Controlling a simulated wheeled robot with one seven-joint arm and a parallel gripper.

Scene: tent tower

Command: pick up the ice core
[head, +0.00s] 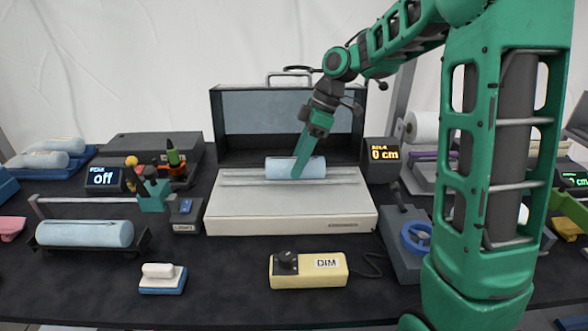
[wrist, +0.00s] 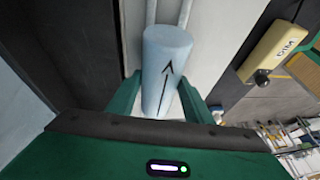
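A pale blue ice core (head: 279,167) lies across the rails of a white, low box (head: 290,212) in the middle of the table. In the wrist view the core (wrist: 160,75) bears a black arrow and sits between my two fingers. My gripper (head: 298,172) reaches down to the core from above, one finger crossing its front in the head view. In the wrist view the fingertips of my gripper (wrist: 160,78) lie close along both sides of the core. I cannot tell whether they press on it. The core appears to rest on the box.
A second pale blue cylinder (head: 85,233) lies in a black tray at left, with more on a blue tray (head: 45,163). A dark open case (head: 230,125) stands behind the white box. A yellow DIM box (head: 330,271) and a white-and-blue block (head: 163,280) lie in front.

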